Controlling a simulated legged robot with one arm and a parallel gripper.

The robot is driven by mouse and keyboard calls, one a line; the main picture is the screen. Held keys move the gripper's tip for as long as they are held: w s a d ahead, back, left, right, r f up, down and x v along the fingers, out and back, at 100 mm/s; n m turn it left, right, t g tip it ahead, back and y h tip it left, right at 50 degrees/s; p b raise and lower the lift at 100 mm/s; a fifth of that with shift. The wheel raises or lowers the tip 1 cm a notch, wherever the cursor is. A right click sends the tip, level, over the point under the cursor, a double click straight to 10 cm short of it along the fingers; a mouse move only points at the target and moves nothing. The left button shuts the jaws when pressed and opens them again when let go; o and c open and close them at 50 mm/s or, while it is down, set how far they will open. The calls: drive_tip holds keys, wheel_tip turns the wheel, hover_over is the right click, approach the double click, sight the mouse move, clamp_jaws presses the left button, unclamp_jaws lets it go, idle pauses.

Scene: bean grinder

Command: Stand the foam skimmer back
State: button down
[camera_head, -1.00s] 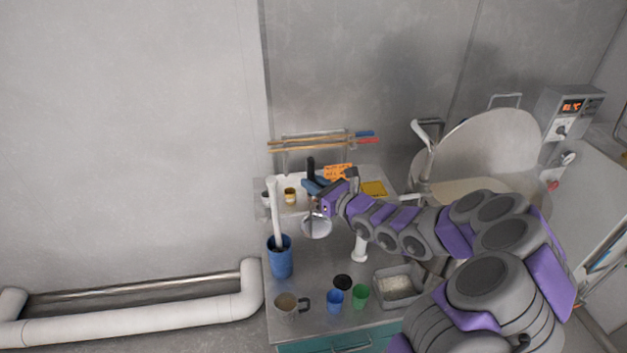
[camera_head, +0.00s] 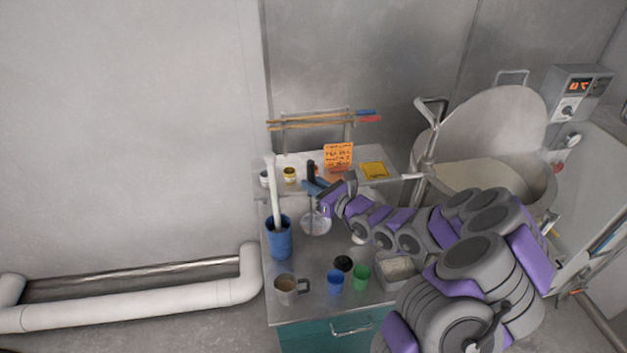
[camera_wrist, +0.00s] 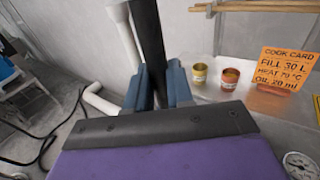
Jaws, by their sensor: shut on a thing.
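The foam skimmer is upright, with its black handle (camera_head: 311,171) on top and its round pale head (camera_head: 316,223) below. My gripper (camera_head: 317,187) is shut on the handle. In the wrist view, the black handle (camera_wrist: 148,45) stands between the two blue fingers (camera_wrist: 158,88). The skimmer's head is just right of a tall blue container (camera_head: 279,243), apart from it in the picture. A white shaft (camera_head: 274,190) stands in that container. I cannot tell whether the head touches the counter. The wrist view hides the lower part of the skimmer.
A shelf behind holds small tins (camera_head: 290,174), an orange cook card (camera_head: 339,155) and a yellow card (camera_head: 374,170). A metal mug (camera_head: 286,289), a blue cup (camera_head: 335,284), a green cup (camera_head: 361,277) and a grey tray (camera_head: 399,268) stand toward the counter's front. A large kettle (camera_head: 490,150) is right.

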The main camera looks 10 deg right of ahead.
wheel_tip(320, 180, down, 13)
drive_tip(key=b, duration=0.4)
idle(0.7)
drive_tip(key=shift+r, duration=0.1)
drive_tip(key=c, duration=0.9)
unclamp_jaws()
drive_tip(key=p+v, duration=0.2)
drive_tip(key=v, duration=1.5)
drive_tip(key=shift+s, duration=0.2)
